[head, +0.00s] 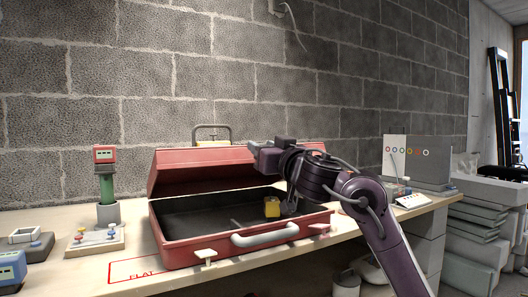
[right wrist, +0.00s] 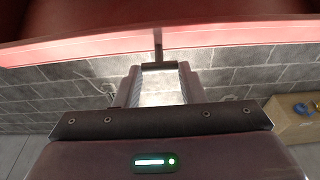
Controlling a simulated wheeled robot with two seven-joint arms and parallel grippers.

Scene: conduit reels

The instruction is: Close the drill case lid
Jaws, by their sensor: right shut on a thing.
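The red drill case (head: 185,252) sits on the workbench with its lid (head: 205,160) partly open, tilted above the base. A pale handle (head: 265,234) and two white latches (head: 206,254) are on its front. A yellow block (head: 272,207) lies inside the dark interior. My right gripper (head: 262,158) is at the lid's front edge. In the right wrist view, its fingers (right wrist: 160,72) are shut on a dark crossbar on a short stem below the lid's red rim (right wrist: 90,46). The contact is hidden in the head view. My left gripper is out of view.
A green-stemmed device (head: 106,188) and a small board with coloured knobs (head: 95,238) stand left of the case. A blue box (head: 10,268) is at the far left. A panel with coloured rings (head: 408,152) stands at the right. A block wall rises behind.

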